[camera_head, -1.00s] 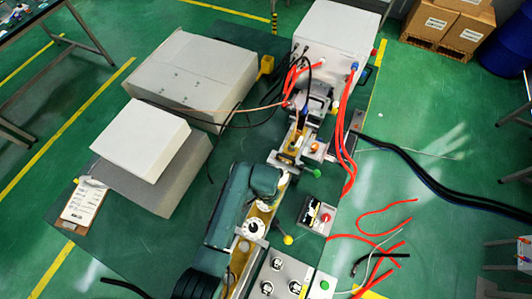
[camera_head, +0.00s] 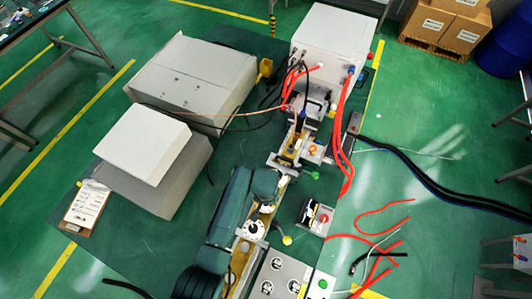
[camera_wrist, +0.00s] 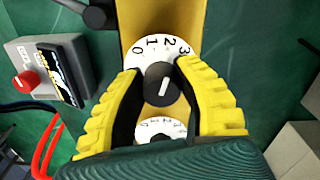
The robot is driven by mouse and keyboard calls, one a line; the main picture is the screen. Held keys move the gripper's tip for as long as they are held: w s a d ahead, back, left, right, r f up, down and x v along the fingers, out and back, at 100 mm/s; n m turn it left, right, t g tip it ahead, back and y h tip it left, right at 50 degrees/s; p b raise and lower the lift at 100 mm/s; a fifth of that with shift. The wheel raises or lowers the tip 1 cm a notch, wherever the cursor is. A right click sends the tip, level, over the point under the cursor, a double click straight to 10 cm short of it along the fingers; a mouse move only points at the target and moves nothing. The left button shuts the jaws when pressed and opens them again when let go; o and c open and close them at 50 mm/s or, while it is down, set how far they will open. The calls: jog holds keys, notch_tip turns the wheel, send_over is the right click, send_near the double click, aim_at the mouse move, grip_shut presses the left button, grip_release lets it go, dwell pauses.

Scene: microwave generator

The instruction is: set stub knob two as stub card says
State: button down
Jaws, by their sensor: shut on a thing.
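In the wrist view my gripper (camera_wrist: 163,80) has its yellow fingers on both sides of a black knob (camera_wrist: 160,88) and is shut on it. The knob sits on a white dial (camera_wrist: 150,50) with the figures 0 to 3 showing. Its white pointer line leans up and slightly right, roughly towards 2 or 3; the exact reading is unclear. A second white dial (camera_wrist: 158,128) shows below, partly covered by my gripper. In the head view my teal arm hides the fingertips. A clipboard card (camera_head: 87,205) lies at the left, its writing too small to read.
A small box with a red knob (camera_wrist: 25,82) stands beside the dials. A panel with several meters (camera_head: 285,275) is at the front. Grey cabinets (camera_head: 190,80) stand to the left, a white unit (camera_head: 335,40) at the back. Red cables (camera_head: 375,240) lie at the right.

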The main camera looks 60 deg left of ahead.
jog(key=shift+s+f, duration=0.1)
jog(key=shift+f, duration=0.05)
jog(key=c, duration=0.7)
grip_release()
jog(key=shift+r, duration=0.35)
notch_tip(320, 180, up, 12)
jog(key=shift+f, duration=0.25)
